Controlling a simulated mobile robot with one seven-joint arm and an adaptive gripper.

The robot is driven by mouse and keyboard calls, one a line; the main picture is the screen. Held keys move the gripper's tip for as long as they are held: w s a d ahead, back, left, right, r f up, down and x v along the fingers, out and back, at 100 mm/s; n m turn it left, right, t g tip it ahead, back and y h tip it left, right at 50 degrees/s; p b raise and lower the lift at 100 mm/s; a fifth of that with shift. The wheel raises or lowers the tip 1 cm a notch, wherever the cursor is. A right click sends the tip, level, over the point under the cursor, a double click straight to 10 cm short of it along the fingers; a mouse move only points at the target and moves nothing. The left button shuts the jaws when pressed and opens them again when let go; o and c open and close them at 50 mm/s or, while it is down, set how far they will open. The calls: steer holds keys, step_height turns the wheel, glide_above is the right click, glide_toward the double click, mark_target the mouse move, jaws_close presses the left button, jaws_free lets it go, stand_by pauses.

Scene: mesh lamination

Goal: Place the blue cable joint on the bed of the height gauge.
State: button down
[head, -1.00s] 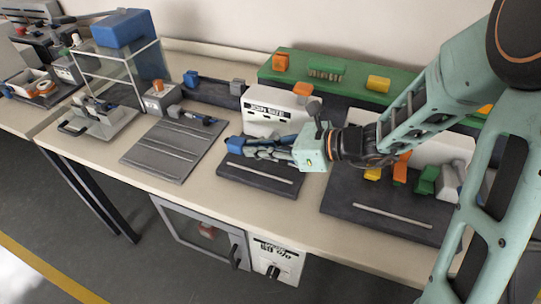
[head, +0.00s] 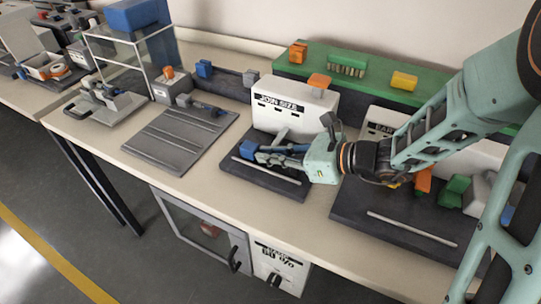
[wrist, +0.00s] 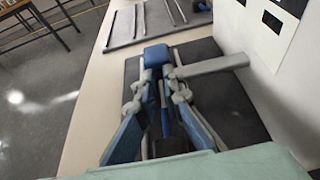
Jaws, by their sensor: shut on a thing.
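The blue cable joint (wrist: 157,55) is a small blue block between the fingertips of my gripper (wrist: 158,76) in the wrist view. In the head view the joint (head: 249,149) is at the left end of my gripper (head: 262,156), over the left part of a dark base (head: 240,172) before a white panel labelled "JOIN SIZE" (head: 292,107). The fingers are shut on it. I cannot tell whether the joint touches the base. No label in view names the height gauge, so I cannot tell for sure which fixture it is.
A grey bar (wrist: 213,66) reaches from the white panel to close beside the joint. A grooved grey plate (head: 165,142) lies to the left, with a glass-sided frame (head: 125,55) beyond it. A green board (head: 375,68) with coloured blocks stands behind. Another dark base (head: 385,228) is on the right.

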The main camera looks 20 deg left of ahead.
steer(key=shift+f, duration=0.2)
steer(key=c, duration=2.3)
jaws_free()
steer(key=shift+c, duration=0.2)
steer(key=shift+r, duration=0.1)
steer(key=shift+r, duration=0.25)
steer(key=p+v, duration=0.2)
steer(key=v, duration=1)
steer(key=shift+f, duration=0.15)
